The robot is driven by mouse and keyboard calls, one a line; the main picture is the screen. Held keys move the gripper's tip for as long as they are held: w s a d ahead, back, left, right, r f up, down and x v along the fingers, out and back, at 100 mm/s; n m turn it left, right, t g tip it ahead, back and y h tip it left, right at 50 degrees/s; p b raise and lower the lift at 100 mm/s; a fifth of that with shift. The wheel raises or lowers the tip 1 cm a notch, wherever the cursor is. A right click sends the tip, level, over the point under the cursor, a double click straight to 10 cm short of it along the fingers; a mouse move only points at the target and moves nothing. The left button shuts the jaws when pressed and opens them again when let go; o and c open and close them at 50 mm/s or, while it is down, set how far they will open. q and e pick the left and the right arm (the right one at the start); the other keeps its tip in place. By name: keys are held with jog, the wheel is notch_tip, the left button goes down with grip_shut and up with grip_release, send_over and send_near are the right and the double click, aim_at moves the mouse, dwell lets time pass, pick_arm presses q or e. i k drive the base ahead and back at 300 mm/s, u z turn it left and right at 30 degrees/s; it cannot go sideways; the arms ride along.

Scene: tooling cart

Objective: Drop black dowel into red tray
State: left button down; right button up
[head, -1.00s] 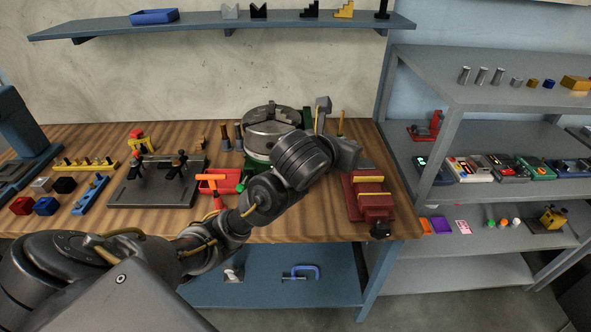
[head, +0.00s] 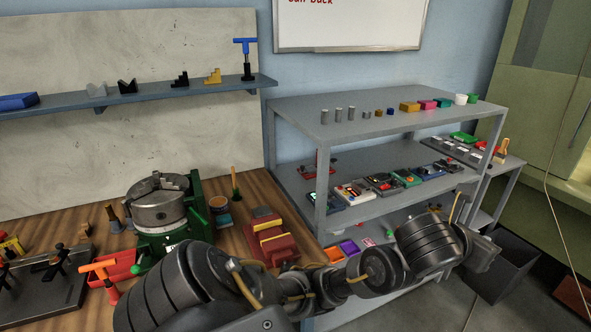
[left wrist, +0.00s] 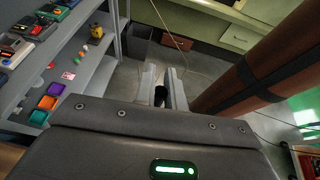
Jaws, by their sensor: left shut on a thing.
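My left gripper (left wrist: 163,90) is shut on a small black piece, the black dowel (left wrist: 160,96), seen nearly end-on between the fingers in the left wrist view. In the head view my left arm reaches across to the right, and its hand (head: 484,254) is in front of the grey shelf unit's right end. The dowel cannot be made out there. A red tray (head: 122,262) sits on the wooden bench at the lower left, far from the hand, with a red-orange handled tool in front of it. My right gripper is not in view.
The grey shelf unit (head: 290,113) holds cylinders, blocks and devices. Its lower level has small orange (left wrist: 38,117) and purple (left wrist: 47,103) pieces. A dark bin (head: 508,262) stands on the floor at right. A green chuck fixture (head: 196,200) and a red vise (head: 272,243) stand on the bench.

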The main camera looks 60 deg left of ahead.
aim_at(111, 272)
jog(key=k, duration=1.95)
jog(key=u, duration=1)
